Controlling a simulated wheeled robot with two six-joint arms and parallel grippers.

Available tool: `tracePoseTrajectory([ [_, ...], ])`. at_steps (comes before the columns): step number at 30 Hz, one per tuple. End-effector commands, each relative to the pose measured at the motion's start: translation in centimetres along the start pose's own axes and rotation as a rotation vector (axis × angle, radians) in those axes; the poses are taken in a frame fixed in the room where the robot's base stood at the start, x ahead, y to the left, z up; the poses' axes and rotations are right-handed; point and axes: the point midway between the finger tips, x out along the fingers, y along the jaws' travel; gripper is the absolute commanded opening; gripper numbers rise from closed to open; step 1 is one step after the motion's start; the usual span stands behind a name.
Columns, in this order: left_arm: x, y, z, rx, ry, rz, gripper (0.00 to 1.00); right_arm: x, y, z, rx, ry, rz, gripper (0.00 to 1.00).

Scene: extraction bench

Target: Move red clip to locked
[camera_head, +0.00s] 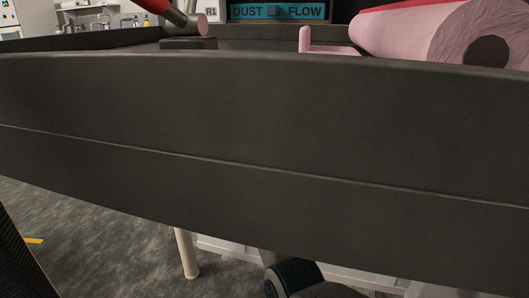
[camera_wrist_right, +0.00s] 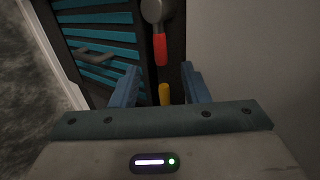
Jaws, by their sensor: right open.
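In the right wrist view, a red band (camera_wrist_right: 159,47) shows on a slim dark upright part, below a grey rounded end (camera_wrist_right: 155,11). I take the red band for the red clip, but cannot read its position or any locked mark. A yellow band (camera_wrist_right: 165,94) sits lower on the same line. My right gripper (camera_wrist_right: 161,82) is open, its two blue fingers on either side of this line, with the red band just beyond the fingertips. I see no contact. My left gripper is in neither view.
A dark bench wall (camera_head: 260,120) fills most of the head view. A blue-slatted panel (camera_wrist_right: 98,45) with a handle stands left in the wrist view.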

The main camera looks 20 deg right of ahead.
Motion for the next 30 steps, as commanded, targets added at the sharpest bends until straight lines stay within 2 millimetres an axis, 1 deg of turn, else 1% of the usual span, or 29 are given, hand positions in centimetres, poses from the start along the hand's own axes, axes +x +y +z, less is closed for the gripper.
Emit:
tracePoseTrajectory([
  [1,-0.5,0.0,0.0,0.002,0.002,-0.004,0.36,1.2,0.1,-0.1,-0.002,0.003,-0.002,0.41],
  [3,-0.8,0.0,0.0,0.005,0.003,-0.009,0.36,2.4,0.2,-0.1,-0.001,0.002,-0.001,0.41],
  [6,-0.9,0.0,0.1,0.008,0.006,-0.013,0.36,3.7,0.1,0.0,-0.002,0.001,-0.001,0.41],
  [9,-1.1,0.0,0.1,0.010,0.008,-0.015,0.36,4.6,0.0,0.0,-0.001,0.000,-0.002,0.41],
  [14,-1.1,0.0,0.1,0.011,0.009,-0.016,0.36,5.1,0.0,0.0,0.000,-0.001,-0.002,0.41],
  [20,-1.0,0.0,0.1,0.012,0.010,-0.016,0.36,5.1,-0.1,0.0,0.000,-0.001,-0.002,0.41],
  [21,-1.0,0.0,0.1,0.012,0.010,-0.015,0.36,5.1,-0.1,0.0,-0.001,-0.001,-0.002,0.40],
  [23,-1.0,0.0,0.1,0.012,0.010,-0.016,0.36,5.1,-0.1,0.0,-0.001,-0.001,-0.002,0.28],
  [27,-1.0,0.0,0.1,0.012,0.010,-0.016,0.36,5.1,0.0,0.0,-0.001,-0.001,-0.002,0.00],
  [30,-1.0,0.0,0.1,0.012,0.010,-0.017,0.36,5.1,0.0,0.0,-0.001,-0.001,-0.002,0.00],
])
